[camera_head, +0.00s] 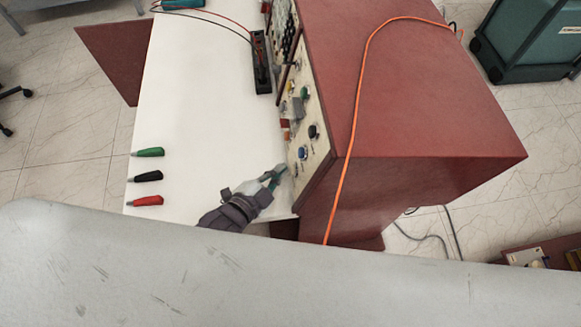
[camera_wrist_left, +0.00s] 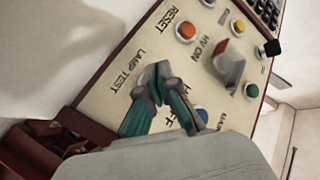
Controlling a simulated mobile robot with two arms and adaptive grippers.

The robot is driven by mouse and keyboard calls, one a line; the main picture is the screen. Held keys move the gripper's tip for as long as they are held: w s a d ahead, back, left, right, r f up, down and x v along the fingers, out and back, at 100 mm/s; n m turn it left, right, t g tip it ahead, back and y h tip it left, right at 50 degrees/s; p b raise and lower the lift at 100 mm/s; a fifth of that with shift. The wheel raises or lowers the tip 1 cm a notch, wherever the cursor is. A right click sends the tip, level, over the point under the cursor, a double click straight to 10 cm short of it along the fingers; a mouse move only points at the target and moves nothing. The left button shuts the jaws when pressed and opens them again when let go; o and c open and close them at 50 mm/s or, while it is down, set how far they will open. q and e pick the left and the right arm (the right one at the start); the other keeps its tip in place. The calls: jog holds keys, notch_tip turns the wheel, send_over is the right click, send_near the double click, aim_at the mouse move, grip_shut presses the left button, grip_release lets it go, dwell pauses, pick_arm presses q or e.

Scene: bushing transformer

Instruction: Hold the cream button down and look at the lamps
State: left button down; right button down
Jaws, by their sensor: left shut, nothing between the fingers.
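My left gripper (camera_head: 281,170) is shut and empty, with its tips at the near lower corner of the cream control panel (camera_head: 322,150). In the left wrist view, the closed fingertips (camera_wrist_left: 156,74) are in front of the panel (camera_wrist_left: 108,92), beside the printed words LAMP TEST. No cream button shows; the fingers may hide it. I cannot tell whether the tips touch or press anything. Round coloured parts show: orange (camera_wrist_left: 186,31) by RESET, yellow (camera_wrist_left: 238,27), green (camera_wrist_left: 251,90) and blue (camera_wrist_left: 202,114). I cannot tell whether any is lit. My right gripper is out of view.
The panel is on a red cabinet (camera_head: 430,110) with an orange cable (camera_head: 353,120) over it. A red-handled switch (camera_wrist_left: 226,62) and a black knob (camera_wrist_left: 271,47) stick out. Green (camera_head: 150,152), black (camera_head: 148,176) and red (camera_head: 147,201) plugs lie on the white tabletop (camera_head: 205,100), otherwise largely clear.

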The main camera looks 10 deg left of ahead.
pick_arm(q)
jog(key=shift+w+d+f, duration=0.1)
jog(key=shift+w+d, duration=0.05)
jog(key=shift+d, duration=0.3)
dwell(0.4)
dwell(0.9)
jog(key=shift+a+p, duration=0.35)
jog(key=shift+p, duration=0.05)
jog(key=shift+s+a+r, duration=0.2)
jog(key=shift+s+a, duration=0.05)
jog(key=shift+a, duration=0.25)
jog(key=shift+s+a+r+p, duration=0.15)
jog(key=shift+a+r+p, duration=0.05)
jog(key=shift+a+p, duration=0.4)
jog(key=shift+s+a+r+p, duration=0.2)
jog(key=shift+a+p, duration=0.1)
jog(key=shift+a, duration=0.25)
jog(key=shift+s+a+r+p, duration=0.15)
jog(key=shift+a+p, duration=0.1)
jog(key=shift+a, duration=0.35)
jog(key=shift+s+a+r+p, duration=0.1)
jog(key=shift+s+a+p, duration=0.15)
jog(key=shift+a, duration=0.3)
jog(key=shift+f, duration=0.1)
